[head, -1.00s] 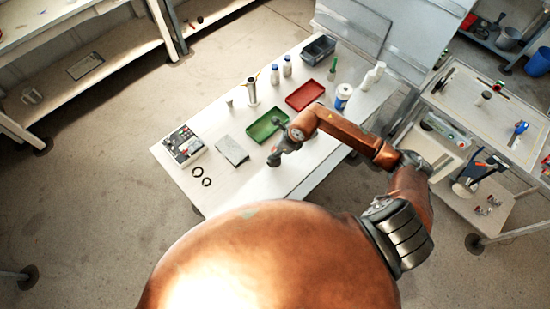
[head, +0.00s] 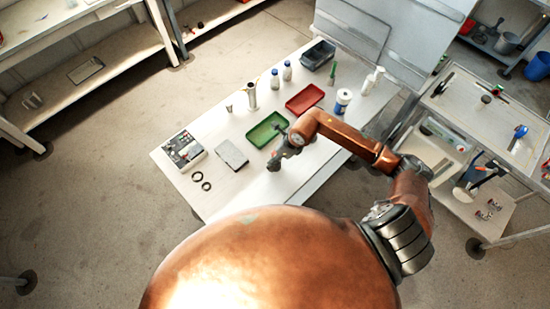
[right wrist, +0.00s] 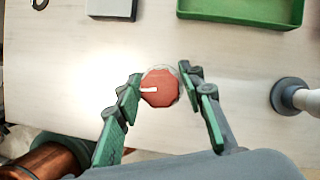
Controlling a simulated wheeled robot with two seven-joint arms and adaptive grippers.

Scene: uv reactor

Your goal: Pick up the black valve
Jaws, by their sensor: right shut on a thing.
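My right gripper (head: 275,163) is over the near edge of the white table in the head view. In the right wrist view its two green-padded fingers (right wrist: 161,78) are shut on a red octagonal knob-like thing (right wrist: 159,90) with a white mark and a pale rim. The knob sits between the fingertips; whether it touches the table cannot be told. I see no clearly black valve; the underside of the held thing is hidden. My left gripper is not in view.
The table (head: 222,200) bears a green tray (head: 262,134), a red tray (head: 304,98), a grey pad (head: 232,153), a control box (head: 184,151), dark rings (head: 206,186) and bottles. A grey round-based thing (right wrist: 286,96) stands right of the gripper. The cart (head: 475,125) is at right.

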